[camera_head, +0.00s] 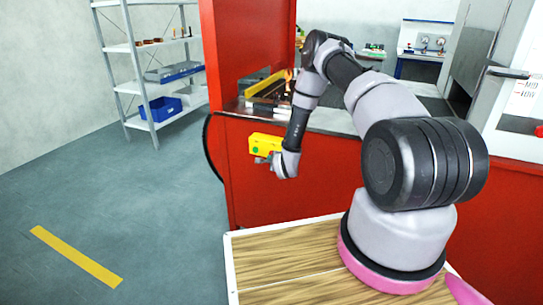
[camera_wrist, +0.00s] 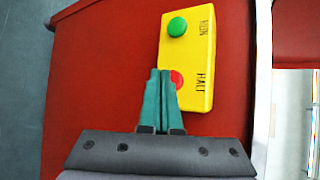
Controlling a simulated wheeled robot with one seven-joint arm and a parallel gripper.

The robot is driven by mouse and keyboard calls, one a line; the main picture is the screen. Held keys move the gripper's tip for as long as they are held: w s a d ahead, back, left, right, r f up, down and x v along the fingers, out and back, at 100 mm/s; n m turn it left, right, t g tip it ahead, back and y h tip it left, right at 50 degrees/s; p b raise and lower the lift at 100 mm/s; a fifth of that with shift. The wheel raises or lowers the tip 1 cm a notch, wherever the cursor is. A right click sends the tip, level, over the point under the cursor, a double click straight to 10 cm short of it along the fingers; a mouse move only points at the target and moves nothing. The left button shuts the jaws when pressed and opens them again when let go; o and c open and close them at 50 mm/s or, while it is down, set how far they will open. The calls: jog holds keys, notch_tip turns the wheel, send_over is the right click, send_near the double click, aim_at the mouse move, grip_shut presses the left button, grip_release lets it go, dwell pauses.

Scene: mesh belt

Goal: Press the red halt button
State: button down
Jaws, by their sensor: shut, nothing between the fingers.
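The yellow button box (camera_head: 266,144) is mounted on the front of the red machine, at the left end. In the wrist view the box (camera_wrist: 200,55) carries a green button (camera_wrist: 177,27) marked RUN and a red halt button (camera_wrist: 178,79) marked HALT. My gripper (camera_wrist: 160,72) is shut and empty, its teal fingertips pointing at the box. The tips overlap the left part of the red button in this view; I cannot tell whether they touch it.
The red machine front (camera_head: 250,195) spans the space behind my arm. A dark cable (camera_head: 208,150) loops at its left edge. A metal shelf (camera_head: 135,50) with a blue bin (camera_head: 161,108) stands at the back left. The floor at left is clear, with a yellow stripe (camera_head: 75,256).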

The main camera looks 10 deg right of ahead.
jog(key=s+a, duration=0.1)
jog(key=s, duration=0.1)
jog(key=s+a, duration=0.2)
dwell(0.3)
dwell(0.4)
jog(key=w+d+r+n+g, duration=0.1)
jog(key=d+r+n, duration=0.15)
jog(key=r, duration=1.15)
jog(key=w+d+r+n+g, duration=0.1)
jog(key=r+n, duration=0.3)
jog(key=r, duration=1)
jog(key=s+d+r+n+g, duration=0.15)
jog(key=s+r+n, duration=0.25)
jog(key=s+r, duration=0.7)
jog(key=s+r+n+g, duration=0.1)
jog(key=s+r+n, duration=0.2)
jog(key=s+r, duration=0.4)
jog(key=s+d+r+n+g+y, duration=0.1)
jog(key=s+r+n, duration=0.2)
jog(key=s, duration=1.9)
notch_tip(320, 180, up, 4)
jog(key=shift+f, duration=0.1)
